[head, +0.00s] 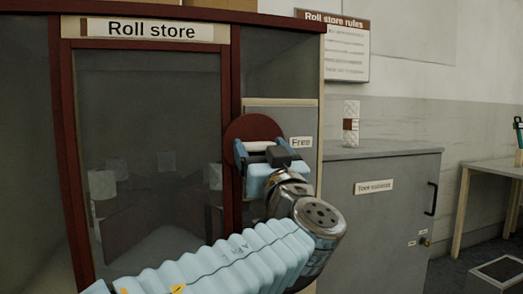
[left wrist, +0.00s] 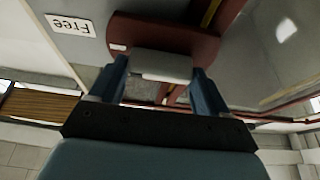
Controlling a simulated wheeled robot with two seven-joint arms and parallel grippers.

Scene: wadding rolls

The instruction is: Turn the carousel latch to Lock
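The carousel latch is a dark red round disc (head: 250,130) with a pale grip bar (head: 257,146), on the front of the roll store. The disc (left wrist: 190,40) and bar (left wrist: 162,66) also show in the left wrist view. A "Free" label (head: 301,142) is just right of the disc; no Lock label shows. My left gripper (head: 264,152) is at the latch, its blue fingers wide apart at either end of the bar. The wrist view shows the fingers (left wrist: 160,78) flanking the bar; I cannot tell whether they touch it. My right gripper is not in view.
The roll store's glazed front (head: 150,120) is left of the latch, with pale rolls dimly inside. A grey cabinet (head: 385,205) stands to the right, with a white roll (head: 351,115) on top. A table (head: 495,170) is at the far right.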

